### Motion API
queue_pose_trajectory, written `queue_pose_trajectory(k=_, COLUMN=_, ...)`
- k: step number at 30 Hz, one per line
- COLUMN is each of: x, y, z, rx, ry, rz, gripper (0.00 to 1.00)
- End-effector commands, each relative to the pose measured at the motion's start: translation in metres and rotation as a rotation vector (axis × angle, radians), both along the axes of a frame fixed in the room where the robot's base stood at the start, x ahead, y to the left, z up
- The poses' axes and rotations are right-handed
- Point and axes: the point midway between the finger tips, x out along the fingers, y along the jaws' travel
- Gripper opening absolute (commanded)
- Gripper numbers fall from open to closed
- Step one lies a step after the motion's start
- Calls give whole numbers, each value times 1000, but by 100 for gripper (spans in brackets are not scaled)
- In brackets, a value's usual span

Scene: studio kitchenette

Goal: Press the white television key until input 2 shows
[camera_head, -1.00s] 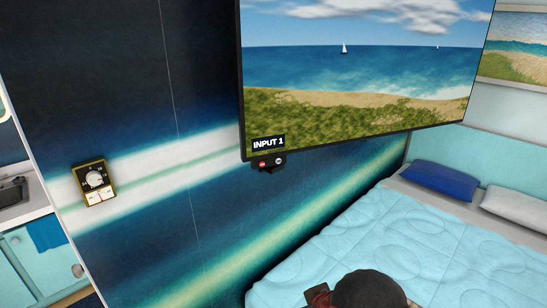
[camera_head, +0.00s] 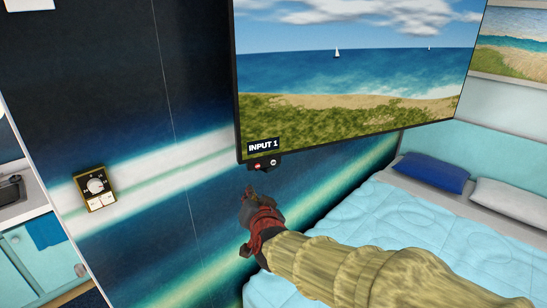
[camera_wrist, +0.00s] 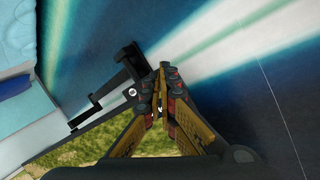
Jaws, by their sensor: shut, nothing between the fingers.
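The television (camera_head: 350,75) hangs on the dark striped wall and shows a beach picture with an "INPUT 1" label (camera_head: 263,146) at its lower left. A small black key box under that corner bears a red key (camera_head: 258,166) and, to its right, a white key (camera_head: 273,162). The white key also shows in the wrist view (camera_wrist: 132,92), just left of my fingertips. In the wrist view my fingers (camera_wrist: 161,72) hide the red key's area.
A bed with a light blue quilt (camera_head: 420,195) and pillows stands at right below the television. A sink counter (camera_head: 20,203) is at the far left. A dark bracket (camera_wrist: 122,68) juts beside my fingers in the wrist view.

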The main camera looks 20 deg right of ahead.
Motion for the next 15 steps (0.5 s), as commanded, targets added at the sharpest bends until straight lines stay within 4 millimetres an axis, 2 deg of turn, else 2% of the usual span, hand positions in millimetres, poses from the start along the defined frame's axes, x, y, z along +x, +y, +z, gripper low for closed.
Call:
queue_pose_trajectory(k=1, x=14, y=-13, z=2, rx=12, ry=-43, rz=-67, gripper=0)
queue_pose_trajectory(k=3, x=26, y=-34, z=4, rx=20, ry=-118, rz=-170, gripper=0)
queue_pose_trajectory(k=6, x=33, y=-64, z=6, rx=11, ry=-216, rz=-317, gripper=0)
queue_pose_trajectory(k=10, x=28, y=-96, z=5, rx=-25, ry=-320, rz=-480, gripper=0)
queue_pose_trajectory(k=15, x=13, y=-118, z=4, rx=-77, ry=-403, rz=-611, gripper=0)
